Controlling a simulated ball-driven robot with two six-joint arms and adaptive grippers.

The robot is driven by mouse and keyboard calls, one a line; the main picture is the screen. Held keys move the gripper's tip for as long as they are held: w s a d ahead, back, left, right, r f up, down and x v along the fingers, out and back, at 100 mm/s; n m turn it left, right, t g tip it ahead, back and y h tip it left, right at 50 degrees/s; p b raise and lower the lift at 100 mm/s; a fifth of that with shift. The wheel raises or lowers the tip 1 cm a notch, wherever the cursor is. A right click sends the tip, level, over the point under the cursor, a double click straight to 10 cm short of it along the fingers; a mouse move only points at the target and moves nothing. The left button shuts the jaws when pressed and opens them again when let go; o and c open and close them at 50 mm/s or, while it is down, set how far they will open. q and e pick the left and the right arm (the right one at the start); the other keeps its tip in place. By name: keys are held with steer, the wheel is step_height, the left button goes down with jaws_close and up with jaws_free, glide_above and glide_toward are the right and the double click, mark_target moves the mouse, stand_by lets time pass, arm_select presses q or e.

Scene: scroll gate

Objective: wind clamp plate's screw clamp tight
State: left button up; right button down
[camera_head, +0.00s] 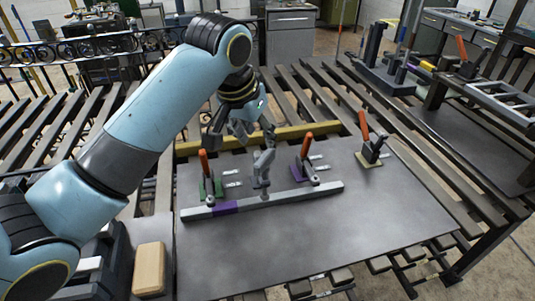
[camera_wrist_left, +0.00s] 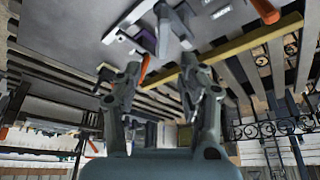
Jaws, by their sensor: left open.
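A dark metal plate (camera_head: 330,235) lies on the slatted table. On it is a long grey bar (camera_head: 290,196) with a purple section near its left end. A grey upright piece (camera_head: 264,165), probably the screw clamp, stands at the bar's middle; it also seems to show in the left wrist view (camera_wrist_left: 164,32). Orange-handled clamps with a green base (camera_head: 207,184) and a purple base (camera_head: 305,170) stand either side of it. My left gripper (camera_head: 238,130) is open and empty, behind and left of the upright piece. Its spread fingers (camera_wrist_left: 160,78) show in the left wrist view. My right gripper is out of view.
A yellow beam (camera_head: 295,132) runs behind the bar. Another orange-handled clamp (camera_head: 371,148) on a yellowish base stands at the right. A wooden block (camera_head: 149,268) lies at the front left. A fixture stand (camera_head: 392,75) is at the back right. The plate's front is clear.

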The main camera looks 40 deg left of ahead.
mark_target(264, 156)
arm_select(q)
steer(key=x, duration=0.4)
steer(key=p+x, duration=0.1)
steer(key=x, duration=0.4)
steer(key=shift+s+a, duration=0.15)
steer(key=shift+a, duration=0.1)
steer(key=shift+f, duration=0.45)
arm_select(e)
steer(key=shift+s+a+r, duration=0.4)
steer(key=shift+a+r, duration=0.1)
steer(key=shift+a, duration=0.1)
arm_select(q)
jaws_close()
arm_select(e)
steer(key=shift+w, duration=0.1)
